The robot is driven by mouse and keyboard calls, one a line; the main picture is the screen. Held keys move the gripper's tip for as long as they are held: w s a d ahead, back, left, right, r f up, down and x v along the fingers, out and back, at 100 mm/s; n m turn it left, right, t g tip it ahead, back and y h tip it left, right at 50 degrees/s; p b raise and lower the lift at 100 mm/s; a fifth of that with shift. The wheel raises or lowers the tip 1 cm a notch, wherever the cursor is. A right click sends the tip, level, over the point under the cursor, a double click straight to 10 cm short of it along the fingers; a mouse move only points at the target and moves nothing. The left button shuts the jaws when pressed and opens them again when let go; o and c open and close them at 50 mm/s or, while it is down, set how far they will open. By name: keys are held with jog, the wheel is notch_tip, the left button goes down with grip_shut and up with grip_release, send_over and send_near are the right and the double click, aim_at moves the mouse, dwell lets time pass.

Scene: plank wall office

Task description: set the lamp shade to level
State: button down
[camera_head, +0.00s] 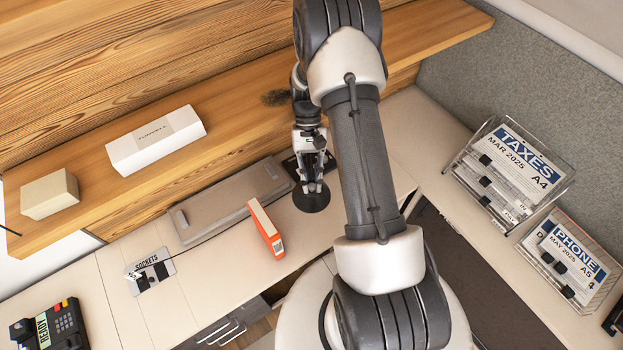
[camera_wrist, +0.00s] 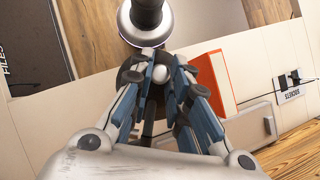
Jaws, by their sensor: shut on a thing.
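The desk lamp stands on a round black base (camera_head: 312,199) on the pale desk. Its dark shade is mostly hidden behind my gripper (camera_head: 313,184), and I cannot tell its tilt. My gripper points down over the base, at the lamp's upper part. In the wrist view my gripper (camera_wrist: 162,68) has its blue-grey fingers closed together around a small pale rounded part, with the dark lamp base (camera_wrist: 129,76) partly showing behind. The fingers cover most of the held part.
An orange-and-white box (camera_head: 265,229) stands close left of the lamp, and a grey flat case (camera_head: 228,203) lies behind it. A wooden shelf (camera_head: 230,140) with a white box (camera_head: 155,141) overhangs the back. Paper trays (camera_head: 508,172) stand right.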

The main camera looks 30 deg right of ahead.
jog(key=c, duration=1.5)
grip_release()
notch_tip(320, 180, up, 10)
